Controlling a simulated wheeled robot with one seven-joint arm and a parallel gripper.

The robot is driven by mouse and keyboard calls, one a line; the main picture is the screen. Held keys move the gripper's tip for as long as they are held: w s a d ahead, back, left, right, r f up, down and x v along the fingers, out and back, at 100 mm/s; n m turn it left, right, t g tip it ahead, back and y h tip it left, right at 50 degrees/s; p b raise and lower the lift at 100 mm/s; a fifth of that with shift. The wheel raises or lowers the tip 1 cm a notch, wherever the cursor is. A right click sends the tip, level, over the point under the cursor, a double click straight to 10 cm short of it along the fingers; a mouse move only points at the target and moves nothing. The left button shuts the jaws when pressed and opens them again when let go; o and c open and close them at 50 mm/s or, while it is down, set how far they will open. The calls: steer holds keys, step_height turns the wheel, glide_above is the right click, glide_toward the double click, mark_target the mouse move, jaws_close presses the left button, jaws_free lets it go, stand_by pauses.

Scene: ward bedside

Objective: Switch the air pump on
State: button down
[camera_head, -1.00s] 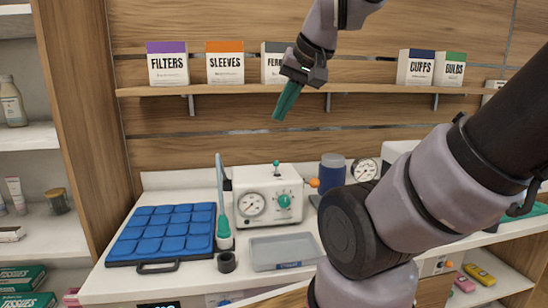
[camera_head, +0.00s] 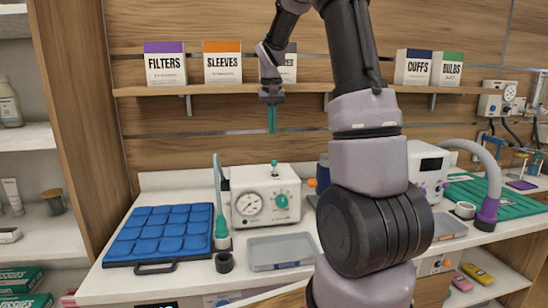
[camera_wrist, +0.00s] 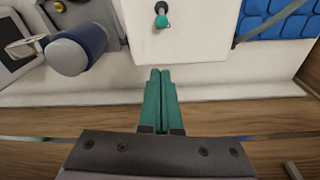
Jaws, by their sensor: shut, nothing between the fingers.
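The air pump appears to be the white box (camera_head: 252,207) on the counter, with a round gauge (camera_head: 249,204) and a green dial (camera_head: 281,201) on its front. A small toggle with a green tip (camera_head: 275,164) stands on its top. In the wrist view the toggle (camera_wrist: 161,20) shows on the white top (camera_wrist: 180,45), ahead of the fingers. My gripper (camera_head: 272,131) points down above and behind the box, below the shelf, with its green fingers together and empty. In the wrist view the gripper (camera_wrist: 160,75) is apart from the toggle.
A blue cushioned pad (camera_head: 160,233) lies left of the box, with a green-ended wand (camera_head: 221,225) between them. A grey tray (camera_head: 282,250) sits in front. A shelf (camera_head: 220,89) with boxes runs above.

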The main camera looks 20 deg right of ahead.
mark_target(274, 168)
steer(key=shift+w+d+f, duration=0.3)
steer(key=shift+w+f, duration=0.25)
steer(key=shift+f, duration=0.05)
steer(key=f, duration=0.9)
steer(key=shift+w+d+f, duration=0.4)
steer(key=shift+s+a+r, duration=0.15)
steer(key=shift+s+a, duration=0.1)
steer(key=shift+s, duration=0.35)
steer(key=shift+s+a+r, duration=0.1)
steer(key=shift+s+a, duration=0.2)
steer(key=shift+s, duration=0.25)
steer(key=shift+s+a+r, duration=0.15)
steer(key=shift+s+a, duration=0.1)
steer(key=shift+s, duration=0.35)
